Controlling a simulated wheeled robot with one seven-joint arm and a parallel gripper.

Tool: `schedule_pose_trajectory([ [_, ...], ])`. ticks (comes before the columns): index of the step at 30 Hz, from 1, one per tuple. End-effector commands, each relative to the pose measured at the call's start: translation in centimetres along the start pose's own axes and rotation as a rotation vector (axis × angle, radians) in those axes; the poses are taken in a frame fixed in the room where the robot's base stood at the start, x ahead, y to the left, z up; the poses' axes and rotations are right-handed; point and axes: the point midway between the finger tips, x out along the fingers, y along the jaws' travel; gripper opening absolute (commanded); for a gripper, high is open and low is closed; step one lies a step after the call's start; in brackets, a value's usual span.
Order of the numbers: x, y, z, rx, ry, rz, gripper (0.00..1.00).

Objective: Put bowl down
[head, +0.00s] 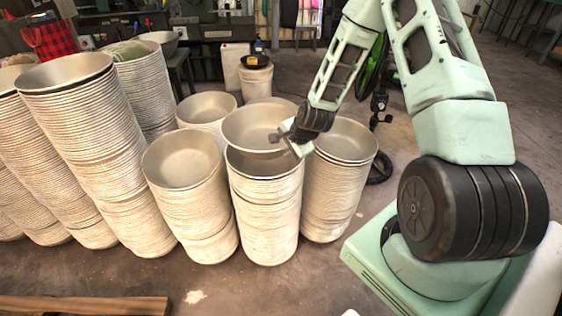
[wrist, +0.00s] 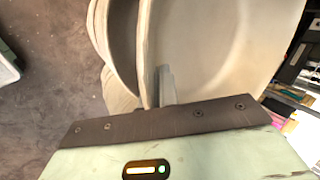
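A shallow beige metal bowl (head: 255,122) is held by its right rim in my gripper (head: 290,138). It hangs just over a tall stack of similar bowls (head: 265,205). A dark gap shows between the held bowl and the stack's top at the front; whether they touch at the back is hidden. In the wrist view the held bowl (wrist: 220,50) fills the upper right, with its rim at my gripper finger (wrist: 165,85). The stack below (wrist: 122,40) shows at its left. The other finger is hidden.
Bowl stacks stand close by: one on the left (head: 190,190), one on the right (head: 338,185), a lower one behind (head: 207,108). Taller stacks (head: 85,130) fill the far left. A wooden board (head: 85,305) lies on the floor at front left. The floor in front is mostly clear.

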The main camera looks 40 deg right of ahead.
Motion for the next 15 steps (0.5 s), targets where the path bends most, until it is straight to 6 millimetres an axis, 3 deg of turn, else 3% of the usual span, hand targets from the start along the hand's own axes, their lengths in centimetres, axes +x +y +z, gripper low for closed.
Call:
schedule_pose_trajectory([
  [15,4.5,2.7,-0.1,0.0,0.002,-0.003,0.0],
])
